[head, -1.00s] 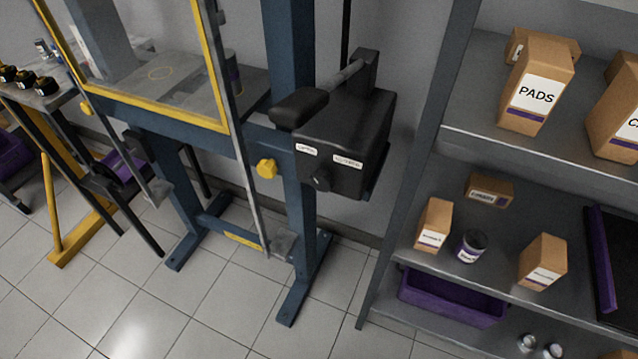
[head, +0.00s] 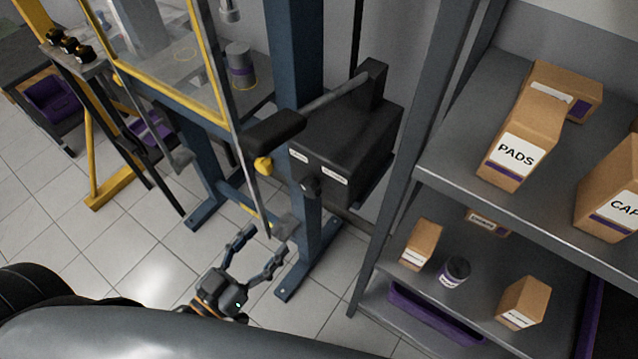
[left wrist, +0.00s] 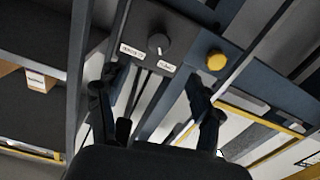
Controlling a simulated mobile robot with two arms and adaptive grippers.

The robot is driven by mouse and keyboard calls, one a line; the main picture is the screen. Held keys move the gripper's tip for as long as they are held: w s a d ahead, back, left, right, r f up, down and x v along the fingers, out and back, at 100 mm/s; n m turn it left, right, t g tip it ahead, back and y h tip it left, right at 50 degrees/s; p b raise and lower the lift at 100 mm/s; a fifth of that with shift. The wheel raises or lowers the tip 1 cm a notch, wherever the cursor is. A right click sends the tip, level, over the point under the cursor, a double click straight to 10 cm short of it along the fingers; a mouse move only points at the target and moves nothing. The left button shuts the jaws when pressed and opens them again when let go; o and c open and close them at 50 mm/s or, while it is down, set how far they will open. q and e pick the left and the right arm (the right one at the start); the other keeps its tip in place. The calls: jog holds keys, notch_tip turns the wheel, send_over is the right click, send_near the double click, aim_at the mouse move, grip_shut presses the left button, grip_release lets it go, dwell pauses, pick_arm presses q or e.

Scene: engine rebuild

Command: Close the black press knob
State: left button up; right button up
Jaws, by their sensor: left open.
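The black press knob (head: 310,187) is on the front of a black box (head: 345,150) fixed to the blue press frame (head: 295,60). It sits between two white labels. The left wrist view also shows the knob (left wrist: 157,42), with a light mark on its face. My left gripper (head: 266,243) is open and empty, below and in front of the box, apart from the knob. In the left wrist view its fingers (left wrist: 150,78) spread below the knob. My right gripper does not show.
A black-gripped lever (head: 275,130) reaches out above the box. A yellow knob (head: 263,166) is on the frame left of it. A grey shelf (head: 450,130) with boxes stands close on the right. Tiled floor is clear in front of the press.

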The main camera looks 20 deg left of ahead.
pick_arm(q)
jog(key=p, duration=0.2)
send_near(307, 191)
jog(key=w, duration=0.1)
jog(key=p+x, duration=0.1)
jog(key=x, duration=0.6)
jog(key=shift+w+d, duration=0.15)
jog(key=shift+w+d+f, duration=0.1)
jog(key=shift+w+d, duration=0.05)
jog(key=shift+w, duration=0.3)
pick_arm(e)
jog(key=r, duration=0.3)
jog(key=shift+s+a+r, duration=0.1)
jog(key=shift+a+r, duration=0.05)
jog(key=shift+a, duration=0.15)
pick_arm(q)
jog(key=c, duration=1.1)
jog(key=shift+c, duration=0.2)
